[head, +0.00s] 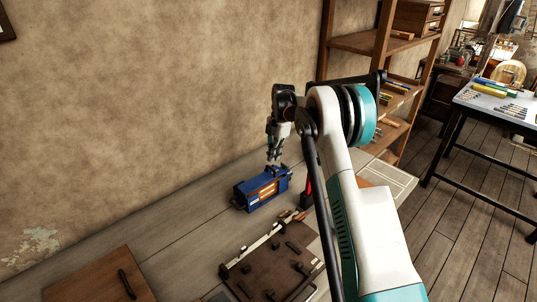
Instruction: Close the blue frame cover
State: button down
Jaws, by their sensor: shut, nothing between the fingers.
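The blue frame (262,191) sits on the grey workbench near the wall, with orange-brown and white parts on its near side. Its cover cannot be made out clearly at this size, so I cannot tell how far it stands open. My gripper (273,160) points down just above the far right end of the blue frame. Its fingers are shut and empty. I cannot tell whether the fingertips touch the frame.
A dark brown board with black fittings (272,264) lies on the bench in front. A brown panel with a black handle (100,280) lies at left. Wooden shelves (383,50) stand behind my arm. The bench (165,250) is clear left of the frame.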

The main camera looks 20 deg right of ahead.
jog(key=shift+w+d+f+g+y+b, duration=0.15)
jog(key=shift+d+f+y+b, duration=0.2)
jog(key=shift+f, duration=0.3)
jog(key=shift+w+d+f+g+y+b, duration=0.1)
jog(key=shift+d+f+g+y, duration=0.05)
jog(key=shift+f+y, duration=0.4)
jog(key=shift+f, duration=0.1)
